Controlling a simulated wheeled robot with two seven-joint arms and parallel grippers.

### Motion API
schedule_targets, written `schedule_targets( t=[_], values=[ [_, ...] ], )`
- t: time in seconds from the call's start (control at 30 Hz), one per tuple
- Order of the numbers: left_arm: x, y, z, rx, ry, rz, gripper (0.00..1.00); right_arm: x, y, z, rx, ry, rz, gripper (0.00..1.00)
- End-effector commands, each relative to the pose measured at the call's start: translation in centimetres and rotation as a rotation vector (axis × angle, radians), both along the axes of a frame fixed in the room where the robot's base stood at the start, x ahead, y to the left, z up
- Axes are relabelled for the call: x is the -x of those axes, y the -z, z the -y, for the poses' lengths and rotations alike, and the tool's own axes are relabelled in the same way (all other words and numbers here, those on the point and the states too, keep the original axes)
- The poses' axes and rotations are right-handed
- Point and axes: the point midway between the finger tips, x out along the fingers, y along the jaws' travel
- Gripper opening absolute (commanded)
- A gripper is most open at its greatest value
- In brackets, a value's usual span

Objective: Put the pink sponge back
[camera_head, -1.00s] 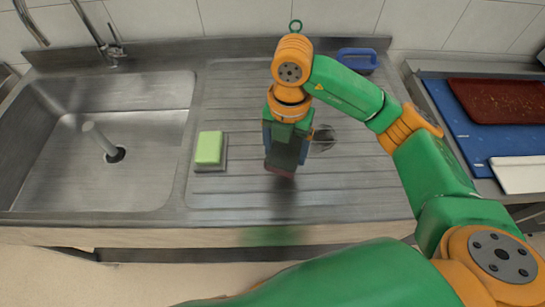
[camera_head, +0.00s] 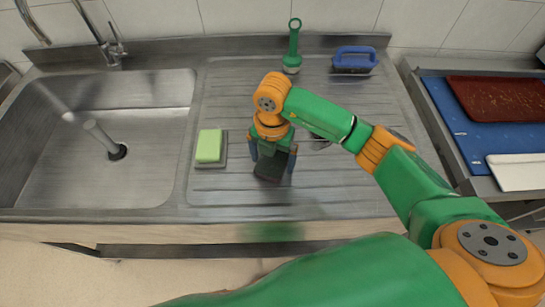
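My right gripper (camera_head: 272,172) points down over the ribbed drainboard (camera_head: 350,205), just right of the green sponge. Its two fingers stand apart on either side of the dark palm; what is between their tips is hidden. The pink sponge is not visible now; the gripper may cover it. A light green sponge (camera_head: 209,146) lies on a small grey holder (camera_head: 212,167) left of the gripper, apart from it. My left gripper is not in view.
A sink basin (camera_head: 70,180) with an upright drain pipe (camera_head: 98,136) is at left. A green-handled brush (camera_head: 293,50) and a blue brush (camera_head: 354,58) stand at the back. At right are a blue mat (camera_head: 465,140), a red-brown tray (camera_head: 500,98) and a white board (camera_head: 515,173).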

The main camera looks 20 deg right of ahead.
Motion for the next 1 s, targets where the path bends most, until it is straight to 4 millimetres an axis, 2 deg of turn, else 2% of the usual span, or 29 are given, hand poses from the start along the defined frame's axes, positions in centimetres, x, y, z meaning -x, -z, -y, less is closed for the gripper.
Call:
schedule_targets(
  t=[0.13,0.27,0.37,0.5,0.63,0.77,1.0],
  values=[
    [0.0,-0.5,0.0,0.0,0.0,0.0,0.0,0.0,-0.5,0.0,0.0,0.0,0.0,1.0],
    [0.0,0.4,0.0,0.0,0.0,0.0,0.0,-0.1,-2.0,0.0,-0.001,-0.001,0.005,1.0],
    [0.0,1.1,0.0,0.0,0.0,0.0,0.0,-0.2,-4.4,0.0,-0.002,-0.001,0.007,1.0],
    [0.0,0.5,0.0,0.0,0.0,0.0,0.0,-0.2,-8.8,0.1,0.003,0.0,0.008,1.0],
    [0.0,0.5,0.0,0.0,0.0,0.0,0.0,-0.1,-11.3,0.1,0.002,0.0,0.005,1.0],
    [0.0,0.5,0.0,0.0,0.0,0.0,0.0,-0.1,-12.3,0.0,0.0,0.001,0.001,1.0],
    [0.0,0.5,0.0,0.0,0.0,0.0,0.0,0.0,-12.4,0.0,-0.001,0.001,-0.001,1.0]
  ],
)
